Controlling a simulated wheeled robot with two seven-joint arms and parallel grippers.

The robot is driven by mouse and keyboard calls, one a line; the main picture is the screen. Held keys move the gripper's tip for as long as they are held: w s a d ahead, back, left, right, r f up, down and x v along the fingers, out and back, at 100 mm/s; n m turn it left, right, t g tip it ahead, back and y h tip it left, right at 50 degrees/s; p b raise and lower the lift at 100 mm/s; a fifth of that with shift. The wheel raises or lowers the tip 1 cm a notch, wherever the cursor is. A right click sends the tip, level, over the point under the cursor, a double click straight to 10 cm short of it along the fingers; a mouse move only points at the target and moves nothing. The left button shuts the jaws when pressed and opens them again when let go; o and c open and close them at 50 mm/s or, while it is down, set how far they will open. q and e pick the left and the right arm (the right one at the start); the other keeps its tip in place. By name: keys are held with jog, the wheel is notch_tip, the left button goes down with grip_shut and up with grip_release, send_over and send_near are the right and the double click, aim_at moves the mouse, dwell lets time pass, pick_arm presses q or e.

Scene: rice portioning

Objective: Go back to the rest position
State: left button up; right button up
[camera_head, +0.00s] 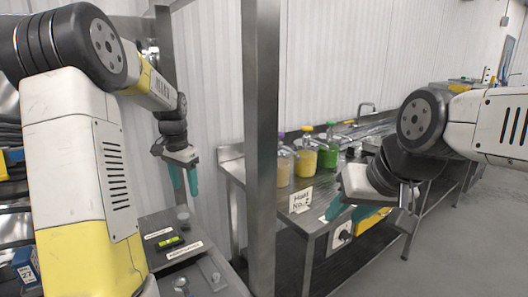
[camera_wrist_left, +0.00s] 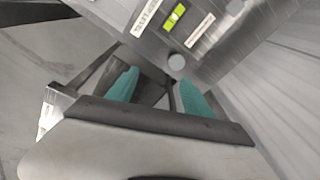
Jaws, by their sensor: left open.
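My left gripper (camera_head: 184,180) hangs with its teal fingers pointing down, above the grey scale table at the lower left. Its fingers stand apart in the left wrist view (camera_wrist_left: 156,92), with nothing between them. My right gripper (camera_head: 350,212) is in front of the steel counter on the right, its teal fingers pointing left and down. I cannot tell how far apart the right fingers are.
A steel post (camera_head: 262,150) stands between my arms. Jars with yellow (camera_head: 305,160) and green (camera_head: 328,152) contents stand on the counter (camera_head: 312,220). A grey table (camera_head: 230,285) with a green-yellow level (camera_head: 168,243) and labels lies below my left gripper. Shelving is at far left.

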pick_arm(q)
jog(key=s+d+r+n+t, duration=0.1)
jog(key=s+d+r, duration=0.3)
jog(key=s+r, duration=0.15)
jog(key=s+d+r+n+t, duration=0.1)
jog(key=s+d+r+t, duration=0.2)
jog(key=s, duration=0.4)
jog(key=s+d+n+t+h, duration=0.1)
jog(key=s+d, duration=0.4)
jog(key=s, duration=0.8)
jog(key=shift+r+n+h, duration=0.2)
jog(key=shift+n+h, duration=0.4)
jog(key=shift+n, duration=0.5)
jog(key=shift+a, duration=0.1)
